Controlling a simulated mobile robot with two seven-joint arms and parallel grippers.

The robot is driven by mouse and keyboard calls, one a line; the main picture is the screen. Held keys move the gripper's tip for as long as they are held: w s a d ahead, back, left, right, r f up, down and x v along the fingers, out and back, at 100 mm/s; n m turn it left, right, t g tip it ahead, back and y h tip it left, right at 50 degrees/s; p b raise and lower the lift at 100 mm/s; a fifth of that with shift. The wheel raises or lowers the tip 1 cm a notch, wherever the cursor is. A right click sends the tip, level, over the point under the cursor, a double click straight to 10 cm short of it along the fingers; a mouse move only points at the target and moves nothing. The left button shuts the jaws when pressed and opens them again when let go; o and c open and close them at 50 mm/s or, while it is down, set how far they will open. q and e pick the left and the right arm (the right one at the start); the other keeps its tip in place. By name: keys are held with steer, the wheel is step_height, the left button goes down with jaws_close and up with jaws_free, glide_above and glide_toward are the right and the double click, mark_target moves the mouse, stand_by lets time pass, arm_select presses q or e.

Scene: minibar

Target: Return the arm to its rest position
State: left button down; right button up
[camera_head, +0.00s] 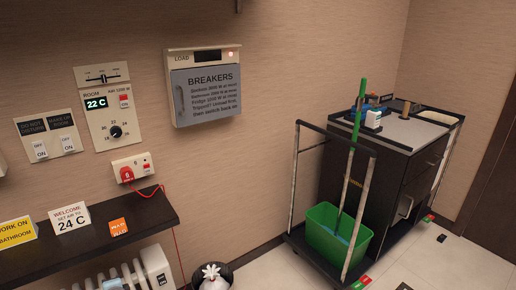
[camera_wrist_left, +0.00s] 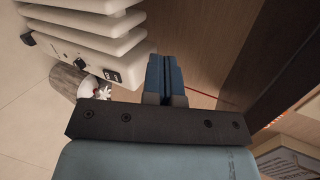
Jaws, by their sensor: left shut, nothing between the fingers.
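My left gripper (camera_wrist_left: 165,80) shows in the left wrist view with its two blue fingers pressed together and nothing between them. It hangs beside the white radiator (camera_wrist_left: 90,40), apart from the things around it as far as I can tell. The head view shows neither of my arms, so my right gripper is not visible.
In the head view a dark shelf (camera_head: 120,241) with small signs juts from the wall above the radiator (camera_head: 112,278). A bin (camera_head: 213,277) stands on the floor. A cart with a green bucket (camera_head: 323,232) stands at the right by a dark cabinet (camera_head: 392,160).

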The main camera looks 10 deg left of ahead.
arm_select(q)
steer(key=s+d+f+t+h, duration=0.1)
steer(key=s+d+h, duration=0.2)
steer(key=s+d, duration=0.3)
steer(key=s+d+f+h, duration=0.2)
steer(key=s+d+h, duration=0.1)
steer(key=d, duration=0.5)
steer(key=s+d+r+n+t+h, duration=0.1)
steer(key=s+d+r+h, duration=0.2)
steer(key=s+d, duration=0.3)
steer(key=s+d+r+n+h, duration=0.1)
steer(key=s+d+r+h, duration=0.3)
steer(key=d, duration=0.4)
steer(key=d+r+n+t, duration=0.1)
steer(key=d+n, duration=0.4)
steer(key=d, duration=0.9)
step_height(320, 180, up, 14)
steer(key=a+p, duration=0.1)
steer(key=p, duration=1.6)
steer(key=shift+s+a+r+t+h, duration=0.2)
steer(key=shift+s+r+t+h, duration=0.1)
steer(key=shift+t, duration=0.1)
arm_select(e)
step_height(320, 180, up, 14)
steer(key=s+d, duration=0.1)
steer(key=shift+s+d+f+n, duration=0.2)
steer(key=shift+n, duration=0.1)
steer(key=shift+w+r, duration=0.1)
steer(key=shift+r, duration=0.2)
